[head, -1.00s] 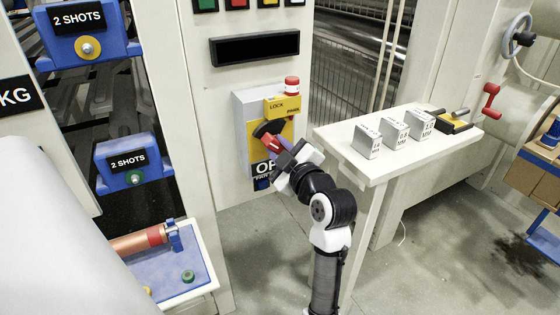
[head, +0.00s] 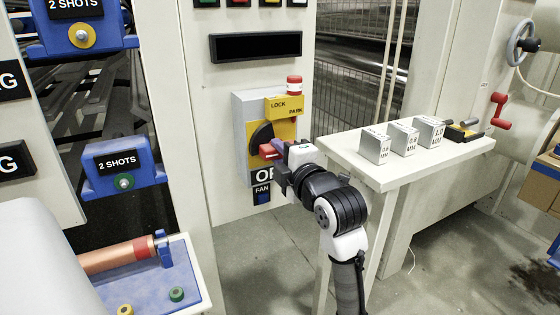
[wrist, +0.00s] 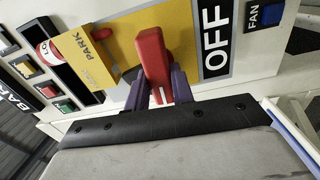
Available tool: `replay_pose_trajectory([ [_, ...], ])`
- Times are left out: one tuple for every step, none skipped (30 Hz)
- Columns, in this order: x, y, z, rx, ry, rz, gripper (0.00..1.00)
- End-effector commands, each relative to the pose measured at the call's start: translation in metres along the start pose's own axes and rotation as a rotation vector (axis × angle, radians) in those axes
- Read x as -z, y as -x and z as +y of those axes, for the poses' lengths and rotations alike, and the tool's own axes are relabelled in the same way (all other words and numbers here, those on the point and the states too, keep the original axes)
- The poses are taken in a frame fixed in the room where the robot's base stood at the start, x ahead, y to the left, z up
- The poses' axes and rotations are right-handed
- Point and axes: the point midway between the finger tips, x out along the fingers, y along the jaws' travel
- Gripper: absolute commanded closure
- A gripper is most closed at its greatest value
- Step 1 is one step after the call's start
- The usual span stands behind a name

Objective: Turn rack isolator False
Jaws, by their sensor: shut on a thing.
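The rack isolator is a grey box (head: 240,130) with a yellow face, a black round dial (head: 261,134) and a red handle (head: 268,151). The red handle (wrist: 150,55) is large in the wrist view, on the yellow plate beside the black OFF label (wrist: 216,38). My gripper (head: 277,156) reaches in from the right and is shut on the handle. In the wrist view its purple fingers (wrist: 160,90) stand on either side of the handle. In the head view the gripper hides part of the handle and the OFF label (head: 264,174).
A blue FAN switch (head: 262,194) is below. A white table (head: 385,175) with metal blocks (head: 403,138) stands close right of my arm. Floor shows below the panel.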

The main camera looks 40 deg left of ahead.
Motion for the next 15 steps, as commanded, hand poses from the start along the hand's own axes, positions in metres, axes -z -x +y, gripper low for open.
replay_pose_trajectory([
  [0.0006, 0.0, -0.0023, 0.003, 0.011, 0.002, 0.99],
  [0.0006, -0.0001, -0.0023, 0.003, 0.016, 0.002, 0.99],
  [0.0006, -0.0001, -0.0023, 0.003, 0.022, 0.002, 0.99],
  [0.0007, -0.0001, -0.0022, 0.003, 0.025, 0.002, 0.99],
  [0.0007, -0.0002, -0.0021, 0.003, 0.028, 0.003, 0.99],
  [0.0008, -0.0002, -0.002, 0.003, 0.031, 0.003, 0.99],
  [0.0009, -0.0002, -0.0019, 0.004, 0.032, 0.003, 0.99],
  [0.0009, -0.0002, -0.0018, 0.004, 0.033, 0.003, 0.99],
  [0.001, -0.0002, -0.0017, 0.004, 0.034, 0.003, 0.99],
  [0.001, -0.0002, -0.0017, 0.004, 0.035, 0.003, 0.99],
  [0.0011, -0.0003, -0.0016, 0.004, 0.035, 0.003, 0.99],
  [0.0011, -0.0003, -0.0016, 0.004, 0.034, 0.004, 0.99],
  [0.0011, -0.0003, -0.0016, 0.004, 0.034, 0.004, 0.99],
  [0.0012, -0.0003, -0.0016, 0.004, 0.034, 0.004, 0.99],
  [0.0012, -0.0003, -0.0016, 0.004, 0.034, 0.004, 0.99],
])
